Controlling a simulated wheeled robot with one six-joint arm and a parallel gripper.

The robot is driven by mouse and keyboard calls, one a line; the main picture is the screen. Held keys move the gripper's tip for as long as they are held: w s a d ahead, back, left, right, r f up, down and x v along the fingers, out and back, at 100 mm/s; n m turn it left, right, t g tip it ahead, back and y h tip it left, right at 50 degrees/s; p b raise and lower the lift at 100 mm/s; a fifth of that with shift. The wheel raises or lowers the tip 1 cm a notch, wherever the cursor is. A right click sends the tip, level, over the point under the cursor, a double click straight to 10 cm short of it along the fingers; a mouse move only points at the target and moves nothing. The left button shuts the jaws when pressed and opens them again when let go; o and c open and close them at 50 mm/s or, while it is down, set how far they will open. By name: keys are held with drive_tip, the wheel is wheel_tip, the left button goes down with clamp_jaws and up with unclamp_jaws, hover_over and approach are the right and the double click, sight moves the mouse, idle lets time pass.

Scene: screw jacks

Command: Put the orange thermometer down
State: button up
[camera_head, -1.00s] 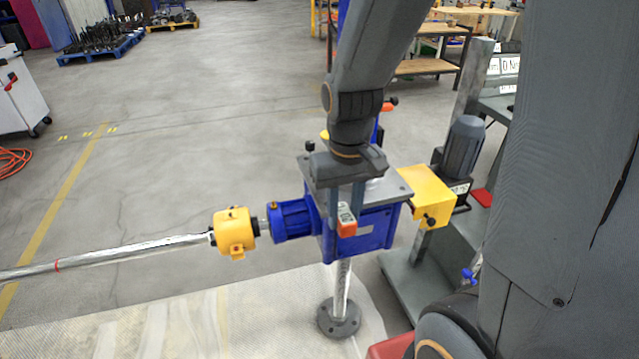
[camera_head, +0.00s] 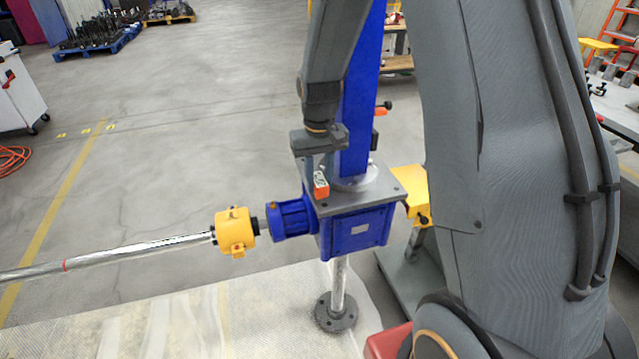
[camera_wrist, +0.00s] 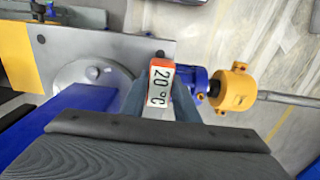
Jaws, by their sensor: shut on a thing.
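The orange thermometer (camera_head: 321,186) with a pale display is held in my gripper (camera_head: 320,172). In the wrist view the thermometer (camera_wrist: 160,85) reads "20 °C" and sits between the two fingers of my gripper (camera_wrist: 160,98), which are shut on it. It is over the grey top plate (camera_head: 378,185) of the blue screw jack (camera_head: 357,232), near the plate's left edge. I cannot tell whether its lower end touches the plate.
A blue motor (camera_head: 290,218) and a yellow coupling (camera_head: 235,231) with a long shaft (camera_head: 140,249) extend left. A yellow block (camera_head: 413,190) is to the right. The plate's front part is bare.

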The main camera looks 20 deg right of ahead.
sight(320, 181)
drive_tip(key=shift+f, duration=0.8)
drive_tip(key=shift+f, duration=0.15)
drive_tip(key=o, duration=1.2)
drive_tip(key=shift+c, duration=0.2)
wheel_tip(320, 181, up, 11)
drive_tip(key=b, duration=0.2)
drive_tip(key=shift+r+b, duration=0.2)
drive_tip(key=shift+b, duration=0.1)
drive_tip(key=shift+r, duration=0.25)
drive_tip(key=shift+s+r, duration=0.1)
drive_tip(key=shift+s, duration=0.1)
drive_tip(key=s+f, duration=0.3)
drive_tip(key=s, duration=0.5)
drive_tip(key=s+f+t, duration=0.1)
drive_tip(key=s+f, duration=0.2)
drive_tip(key=s, duration=0.6)
drive_tip(key=shift+s, duration=0.3)
